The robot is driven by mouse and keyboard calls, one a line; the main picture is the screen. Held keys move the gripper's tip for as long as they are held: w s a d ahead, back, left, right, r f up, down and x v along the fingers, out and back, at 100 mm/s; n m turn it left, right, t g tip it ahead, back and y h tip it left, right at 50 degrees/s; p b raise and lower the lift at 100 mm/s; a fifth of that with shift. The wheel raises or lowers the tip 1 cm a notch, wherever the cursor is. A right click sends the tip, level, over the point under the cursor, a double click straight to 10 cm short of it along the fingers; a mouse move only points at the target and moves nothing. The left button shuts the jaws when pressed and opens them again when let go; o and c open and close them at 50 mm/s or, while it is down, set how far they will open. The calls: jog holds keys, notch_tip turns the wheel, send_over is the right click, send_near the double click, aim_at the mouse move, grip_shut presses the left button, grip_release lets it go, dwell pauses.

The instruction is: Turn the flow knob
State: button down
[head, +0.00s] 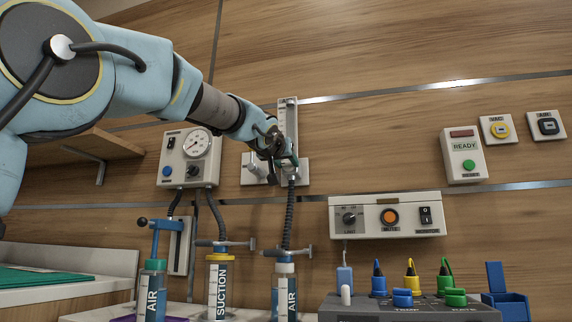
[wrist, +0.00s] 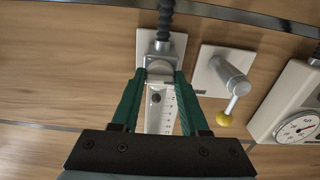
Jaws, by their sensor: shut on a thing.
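A flow meter with a clear, scaled tube (head: 288,117) stands on a white wall plate (head: 303,172) in the head view. The wrist view shows its tube (wrist: 160,115) upside down, with the scale marks between my green fingers. My gripper (wrist: 160,74) is at the meter's base, its two fingertips on either side of the pale flow knob (wrist: 160,69), shut on it. In the head view my gripper (head: 287,162) covers the knob and the lower part of the meter.
A black corrugated hose (head: 289,215) runs down from the meter. A gauge box (head: 188,160) hangs to the left, and a control box (head: 388,215) to the right. Labelled bottles (head: 219,285) stand below.

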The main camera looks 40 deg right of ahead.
jog(key=m, duration=0.3)
jog(key=shift+m, duration=0.4)
jog(key=m, duration=0.3)
jog(key=shift+m+p, duration=0.3)
jog(key=shift+p, duration=0.05)
jog(key=m+p, duration=0.1)
jog(key=m, duration=0.5)
jog(key=m+p, duration=0.1)
jog(key=m, duration=0.6)
jog(key=shift+m+p, duration=0.3)
jog(key=shift+p, duration=0.05)
jog(key=m+p, duration=0.1)
jog(key=m, duration=0.4)
jog(key=shift+f+m, duration=0.1)
jog(key=shift+m, duration=0.3)
